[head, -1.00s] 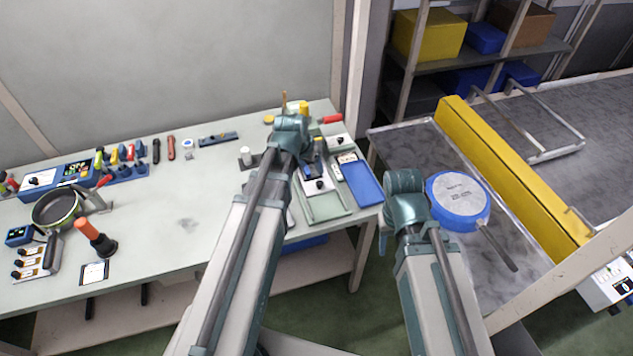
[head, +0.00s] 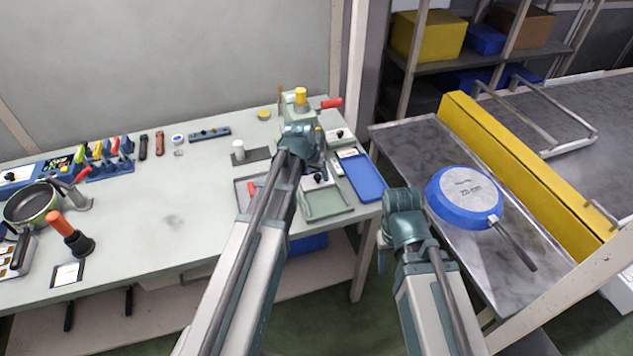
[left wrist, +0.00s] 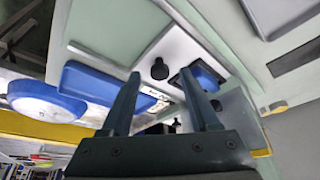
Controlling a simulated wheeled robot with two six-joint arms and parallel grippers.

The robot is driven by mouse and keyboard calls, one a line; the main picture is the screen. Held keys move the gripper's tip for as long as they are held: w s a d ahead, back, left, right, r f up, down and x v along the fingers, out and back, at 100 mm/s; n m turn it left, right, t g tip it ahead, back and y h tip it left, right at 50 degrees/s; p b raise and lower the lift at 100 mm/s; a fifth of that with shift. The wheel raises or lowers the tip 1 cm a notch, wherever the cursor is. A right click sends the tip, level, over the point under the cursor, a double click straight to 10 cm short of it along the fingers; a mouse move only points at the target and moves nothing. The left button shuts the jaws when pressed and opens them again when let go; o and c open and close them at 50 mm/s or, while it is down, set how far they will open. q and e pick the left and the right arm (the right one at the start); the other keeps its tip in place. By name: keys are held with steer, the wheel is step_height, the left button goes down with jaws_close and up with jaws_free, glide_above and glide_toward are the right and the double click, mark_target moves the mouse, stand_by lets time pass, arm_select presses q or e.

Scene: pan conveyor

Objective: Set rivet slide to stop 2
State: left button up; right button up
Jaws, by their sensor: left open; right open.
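A press-like fixture with a yellow cap (head: 300,96) and a red handle (head: 331,103) stands at the bench's back right. In front of it is a white plate with a black knob (head: 318,178), which also shows in the left wrist view (left wrist: 159,68). I cannot tell for sure which part is the rivet slide, nor read any stop marks. My left gripper (left wrist: 158,82) is open and empty, its fingers pointing towards the knob plate; in the head view its wrist hides part of the fixture. My right gripper (head: 404,208) is away from the bench; its fingers are mostly hidden.
A blue tray (head: 362,178) and a green-grey tray (head: 325,204) lie at the bench's right end. A blue pan (head: 463,197) lies on the grey conveyor table at the right. The bench's middle (head: 170,215) is clear; tools and a pan (head: 30,203) stand at its left.

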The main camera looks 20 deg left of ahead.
arm_select(q)
steer(key=shift+w+f, duration=0.15)
steer(key=shift+f, duration=0.2)
jaws_close()
stand_by(1.2)
